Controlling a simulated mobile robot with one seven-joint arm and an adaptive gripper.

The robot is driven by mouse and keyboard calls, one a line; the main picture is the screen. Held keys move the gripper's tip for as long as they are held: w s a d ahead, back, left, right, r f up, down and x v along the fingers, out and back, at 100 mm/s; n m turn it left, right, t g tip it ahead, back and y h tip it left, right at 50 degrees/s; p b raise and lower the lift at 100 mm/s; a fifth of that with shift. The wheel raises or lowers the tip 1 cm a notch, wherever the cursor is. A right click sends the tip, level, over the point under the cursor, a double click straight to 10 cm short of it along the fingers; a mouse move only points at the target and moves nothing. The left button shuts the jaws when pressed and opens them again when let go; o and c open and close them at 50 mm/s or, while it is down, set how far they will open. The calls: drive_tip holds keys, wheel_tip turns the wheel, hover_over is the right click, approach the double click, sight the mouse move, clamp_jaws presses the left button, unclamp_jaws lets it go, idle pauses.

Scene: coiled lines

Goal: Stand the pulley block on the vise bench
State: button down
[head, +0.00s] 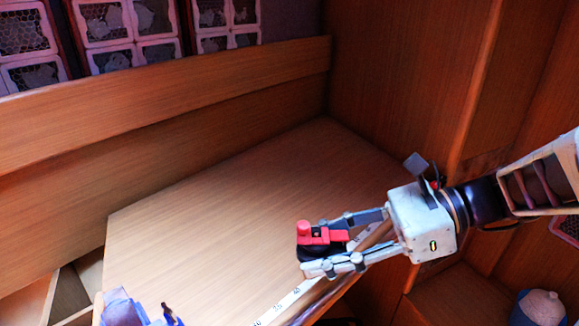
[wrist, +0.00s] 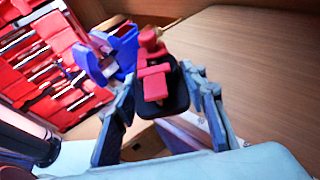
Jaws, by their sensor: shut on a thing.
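The pulley block, a red piece with a black rounded body (head: 322,236), is held between the fingers of my gripper (head: 325,245). In the wrist view the red and black block (wrist: 155,82) sits between both fingers (wrist: 162,85). The vise bench (head: 220,215) is a bare light-wood top. In the head view the block appears over the bench's right front edge; whether it touches the top I cannot tell. A blue thing (head: 122,308), perhaps the vise, shows at the near left; a blue shape (wrist: 122,50) also shows behind the block in the wrist view.
A pale measuring strip (head: 278,308) runs along the bench's front edge. Wooden panels rise behind and right. White-framed mesh boxes (head: 110,30) stand at the upper left. The middle and back of the bench are clear.

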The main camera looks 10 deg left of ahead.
drive_tip(key=shift+a, duration=0.35)
drive_tip(key=shift+w+a+f, duration=0.1)
drive_tip(key=shift+w+a, duration=0.05)
drive_tip(key=shift+a, duration=0.1)
drive_tip(key=w+a+f, duration=0.2)
drive_tip(key=a+f, duration=0.1)
drive_tip(key=w+a+f, duration=0.2)
drive_tip(key=w+a, duration=0.1)
drive_tip(key=w+a+f, duration=0.3)
drive_tip(key=shift+a+f+b, duration=0.35)
drive_tip(key=shift+w+a+f, duration=0.25)
drive_tip(key=shift+a+f, duration=0.1)
drive_tip(key=shift+f, duration=1.65)
drive_tip(key=shift+f+b, duration=0.2)
drive_tip(key=shift+b, duration=0.1)
drive_tip(key=c, duration=1.2)
unclamp_jaws()
